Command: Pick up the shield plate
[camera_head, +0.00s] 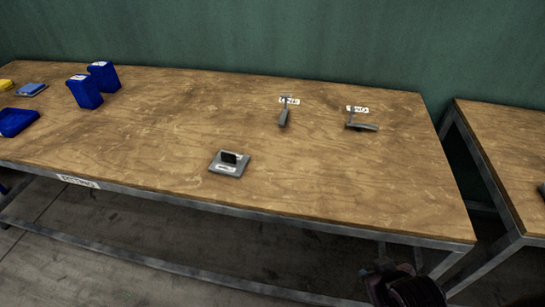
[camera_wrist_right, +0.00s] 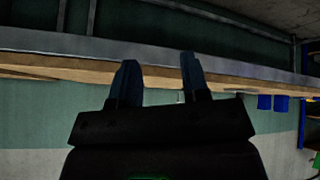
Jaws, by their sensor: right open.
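A flat grey plate (camera_head: 226,170) with white labels and a small black upright block lies on the wooden table near its front edge. It is the only plate-like grey part I see, though I cannot tell for sure that it is the shield plate. My right gripper (camera_wrist_right: 158,75) is open and empty, with its two dark fingers apart in the right wrist view. In the head view my right gripper (camera_head: 378,278) is low at the bottom right, in front of the table and away from the plate. My left gripper is not in view.
Two grey handled parts (camera_head: 284,116) (camera_head: 362,126) with white labels lie farther back. Another table (camera_head: 510,150) is at the right. The space around the plate is clear.

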